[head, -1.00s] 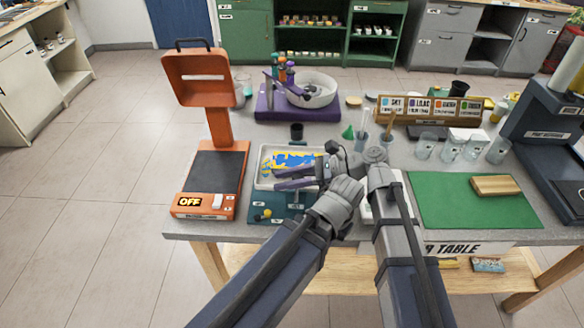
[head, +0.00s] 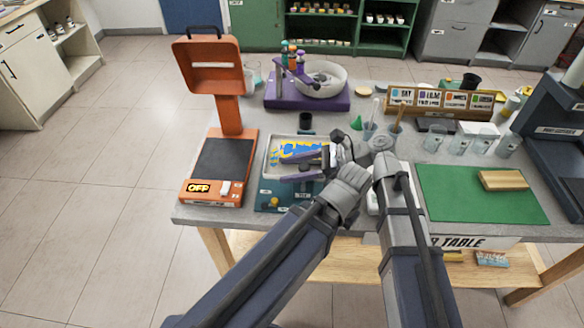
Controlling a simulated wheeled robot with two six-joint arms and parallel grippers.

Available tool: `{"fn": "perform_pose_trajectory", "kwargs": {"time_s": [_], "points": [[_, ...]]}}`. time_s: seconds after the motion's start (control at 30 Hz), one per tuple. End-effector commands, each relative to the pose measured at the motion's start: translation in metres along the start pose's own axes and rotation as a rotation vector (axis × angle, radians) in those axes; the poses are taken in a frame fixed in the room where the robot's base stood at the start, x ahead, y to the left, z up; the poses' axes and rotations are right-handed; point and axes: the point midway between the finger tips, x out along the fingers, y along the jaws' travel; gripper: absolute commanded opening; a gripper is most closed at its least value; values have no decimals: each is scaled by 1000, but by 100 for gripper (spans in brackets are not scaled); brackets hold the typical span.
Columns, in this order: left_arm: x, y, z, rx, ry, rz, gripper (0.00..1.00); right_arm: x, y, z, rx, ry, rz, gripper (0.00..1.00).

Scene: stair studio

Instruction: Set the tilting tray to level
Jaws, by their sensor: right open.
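The tilting tray (head: 265,165) is a pale-rimmed shallow tray with yellow and blue patches. It sits on a teal base (head: 266,190) with small labels and a yellow knob (head: 273,202) at its front left. Its exact tilt is hard to tell. My right gripper (head: 303,166) has dark purple fingers spread apart, pointing left over the tray's right front part. It holds nothing visible, and I cannot tell whether it touches the tray. My left arm comes in from the lower left to beside the tray; its fingers cannot be made out among the overlapping arm parts.
An orange scale-like device (head: 212,188) reading OFF stands close left of the tray. A dark cup (head: 305,122) and a purple stand with a white bowl (head: 322,103) are behind. Glass beakers (head: 458,146) and a green mat (head: 455,200) lie to the right.

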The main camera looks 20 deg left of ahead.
Motion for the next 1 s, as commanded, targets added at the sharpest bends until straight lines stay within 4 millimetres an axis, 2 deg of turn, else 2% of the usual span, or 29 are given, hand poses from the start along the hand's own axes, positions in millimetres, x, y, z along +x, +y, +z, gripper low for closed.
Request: {"fn": "perform_pose_trajectory", "kwargs": {"time_s": [0.3, 0.5, 0.63, 1.0], "points": [[-19, -2, 1, 0, 0, 0, 0, -48, -1, 3, 1, 0, -3, 66], [-26, -2, 2, 0, 0, 0, 0, -70, -1, 1, 1, 0, -2, 66], [-27, -3, 2, 0, 0, 0, 0, -76, 0, 0, 0, 0, -1, 66], [-26, -2, 2, 0, 0, 0, 0, -76, 0, 0, 0, 0, 0, 66]]}}
